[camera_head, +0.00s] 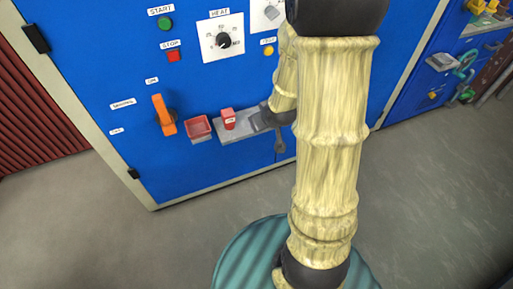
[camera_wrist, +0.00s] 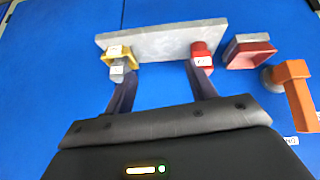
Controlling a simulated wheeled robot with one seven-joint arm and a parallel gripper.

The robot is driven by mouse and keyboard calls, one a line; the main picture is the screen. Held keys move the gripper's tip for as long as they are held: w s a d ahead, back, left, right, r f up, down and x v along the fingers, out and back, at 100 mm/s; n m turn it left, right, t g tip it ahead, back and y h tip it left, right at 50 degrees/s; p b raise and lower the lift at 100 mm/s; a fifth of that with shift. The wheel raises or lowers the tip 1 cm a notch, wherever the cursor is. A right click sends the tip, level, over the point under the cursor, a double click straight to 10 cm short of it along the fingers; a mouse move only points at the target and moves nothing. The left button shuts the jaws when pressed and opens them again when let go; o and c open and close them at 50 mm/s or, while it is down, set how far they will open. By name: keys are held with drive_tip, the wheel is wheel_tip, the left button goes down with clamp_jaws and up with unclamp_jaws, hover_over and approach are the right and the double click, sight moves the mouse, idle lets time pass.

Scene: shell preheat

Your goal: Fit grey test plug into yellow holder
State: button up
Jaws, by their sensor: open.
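In the wrist view the yellow holder (camera_wrist: 107,55) is on the grey shelf at the left. The grey test plug (camera_wrist: 118,72), with a white label, is right against the holder's near side. I cannot tell how deep it sits in the holder. My gripper (camera_wrist: 162,73) is open with nothing between its fingers. Its left fingertip is close beside the grey plug, and its right fingertip is close to a red block (camera_wrist: 202,50). In the head view my arm hides the holder and the plug.
The grey shelf (camera_head: 240,134) juts from the blue cabinet. The red block (camera_head: 229,116) stands on it. A red tray (camera_head: 199,127) and an orange handle (camera_head: 164,115) are to its left. Start (camera_head: 166,23) and stop (camera_head: 173,56) buttons and a heat dial (camera_head: 223,41) are above.

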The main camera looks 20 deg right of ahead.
drive_tip(key=s+a+r+g, duration=0.2)
drive_tip(key=s+a, duration=0.1)
drive_tip(key=s, duration=0.3)
drive_tip(key=s+a+r+m+g, duration=0.1)
drive_tip(key=s+a+r+g, duration=0.1)
drive_tip(key=s, duration=0.4)
drive_tip(key=shift+a+r+g+y, duration=0.3)
drive_tip(key=shift+a+r, duration=0.15)
drive_tip(key=shift+a, duration=0.7)
drive_tip(key=shift+s, duration=0.1)
drive_tip(key=w+p+v, duration=0.2)
drive_tip(key=p+v, duration=1)
drive_tip(key=w+r+p+v, duration=0.1)
drive_tip(key=w+p+v, duration=0.2)
drive_tip(key=p+v, duration=0.9)
drive_tip(key=shift+w+r+p, duration=0.2)
drive_tip(key=shift+r+p, duration=0.25)
drive_tip(key=shift+p, duration=0.2)
